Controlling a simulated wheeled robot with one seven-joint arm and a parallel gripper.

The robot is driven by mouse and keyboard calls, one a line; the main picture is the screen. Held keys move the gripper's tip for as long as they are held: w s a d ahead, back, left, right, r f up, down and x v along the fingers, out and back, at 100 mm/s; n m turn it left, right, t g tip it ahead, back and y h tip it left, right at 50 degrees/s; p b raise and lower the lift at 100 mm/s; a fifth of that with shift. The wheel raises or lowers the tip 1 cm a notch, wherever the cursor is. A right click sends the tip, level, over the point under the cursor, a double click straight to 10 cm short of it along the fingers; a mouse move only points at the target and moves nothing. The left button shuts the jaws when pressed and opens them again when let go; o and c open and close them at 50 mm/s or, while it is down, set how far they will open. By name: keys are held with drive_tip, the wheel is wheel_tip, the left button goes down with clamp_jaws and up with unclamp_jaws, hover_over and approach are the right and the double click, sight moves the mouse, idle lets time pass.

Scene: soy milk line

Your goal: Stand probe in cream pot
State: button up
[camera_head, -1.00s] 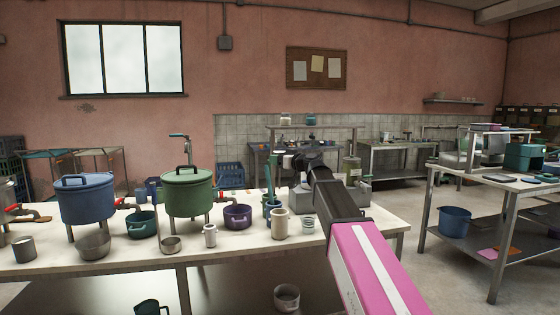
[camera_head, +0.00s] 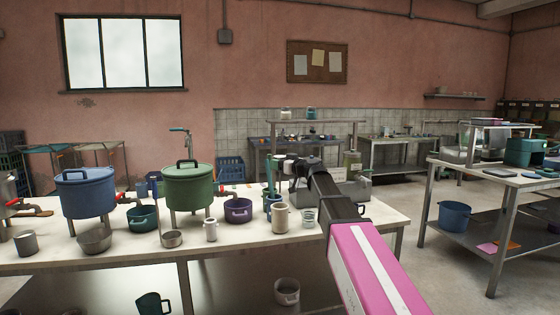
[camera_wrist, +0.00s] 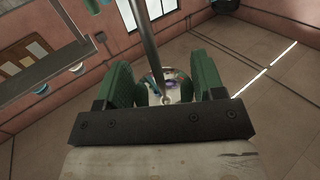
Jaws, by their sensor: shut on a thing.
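My gripper (camera_wrist: 163,72) is shut on a thin metal probe (camera_wrist: 145,45) between its green finger pads in the wrist view. The probe's rod runs out to the top of that view. A round, shiny part lies between the pads; I cannot tell what it is. In the head view my gripper (camera_head: 293,166) is over the right part of the table, and the probe cannot be made out clearly there. The cream pot (camera_head: 281,218) stands upright on the table, nearer than my gripper and slightly left of it. Its inside is mostly hidden.
A purple pot (camera_head: 238,211), a small white pot (camera_head: 210,230) and a blue container (camera_head: 271,203) with a tall teal item stand near the cream pot. A grey-green cup (camera_head: 309,218) is at its right. Large blue (camera_head: 85,195) and green (camera_head: 188,188) pots stand left.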

wheel_tip(320, 180, down, 15)
drive_tip(key=shift+r, duration=0.15)
idle(1.4)
drive_tip(key=shift+f, duration=1)
idle(0.4)
drive_tip(key=o, duration=1)
drive_tip(key=v, duration=1)
drive_tip(key=shift+s+d, duration=0.25)
drive_tip(key=shift+d, duration=0.05)
drive_tip(key=shift+f, duration=0.1)
